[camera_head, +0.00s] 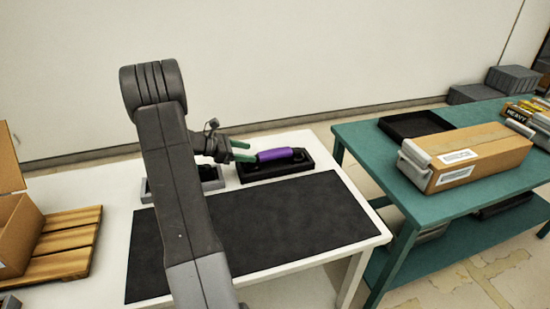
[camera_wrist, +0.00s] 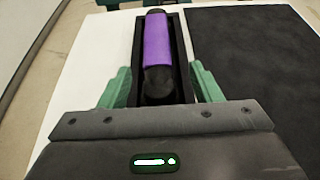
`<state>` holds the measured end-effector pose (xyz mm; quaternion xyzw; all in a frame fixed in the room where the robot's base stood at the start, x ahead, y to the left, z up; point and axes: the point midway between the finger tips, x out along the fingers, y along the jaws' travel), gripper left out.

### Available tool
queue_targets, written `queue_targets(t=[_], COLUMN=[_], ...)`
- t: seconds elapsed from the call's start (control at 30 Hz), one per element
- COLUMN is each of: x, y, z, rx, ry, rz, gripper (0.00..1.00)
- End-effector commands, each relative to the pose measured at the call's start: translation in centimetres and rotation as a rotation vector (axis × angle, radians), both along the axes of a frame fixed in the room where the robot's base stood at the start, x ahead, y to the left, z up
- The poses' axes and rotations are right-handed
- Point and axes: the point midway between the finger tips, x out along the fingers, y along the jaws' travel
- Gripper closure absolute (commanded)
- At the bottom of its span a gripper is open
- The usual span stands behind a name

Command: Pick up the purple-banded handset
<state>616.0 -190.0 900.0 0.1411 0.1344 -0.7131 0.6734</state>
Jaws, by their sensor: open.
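The purple-banded handset (camera_head: 274,155) is black with a wide purple band and lies in a black cradle tray (camera_head: 265,173) on the white table. In the wrist view the handset (camera_wrist: 158,45) lies lengthwise ahead of my gripper, its near black end close to the jaws. My gripper (camera_head: 243,151) has green fingers and is at the left end of the handset. In the wrist view the fingers of my gripper (camera_wrist: 161,86) are apart, one on each side of the tray's near end. Nothing is held.
A grey tray (camera_head: 211,184) with a dark item sits left of the cradle, partly behind my arm. A black mat (camera_head: 290,215) covers the front of the white table (camera_head: 352,228). A green table (camera_head: 375,150) at right holds a cardboard box (camera_head: 482,150) and a black tray (camera_head: 415,124).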

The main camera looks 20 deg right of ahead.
Motion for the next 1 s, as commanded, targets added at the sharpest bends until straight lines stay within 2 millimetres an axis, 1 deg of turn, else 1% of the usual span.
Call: queue_targets(t=[0.03,0.1,0.27,0.37,0.6,0.7,0.87,1.0], x=[-0.1,-0.1,-0.1,0.0,0.1,0.1,0.1,0.1], y=[-0.7,-1.2,-1.9,-2.8,-5.9,-6.3,-6.2,-6.2], z=[-0.2,-0.4,-0.8,-1.2,-2.7,-2.9,-2.9,-2.9], rx=[-0.001,0.0,0.001,0.0,0.001,0.001,0.001,0.001], ry=[0.001,0.0,-0.001,0.001,0.001,-0.001,-0.001,-0.001], rz=[-0.003,-0.001,-0.001,-0.003,-0.003,0.0,0.001,0.0], gripper=[0.42,0.42,0.42,0.42,0.42,0.42,0.42,0.69])
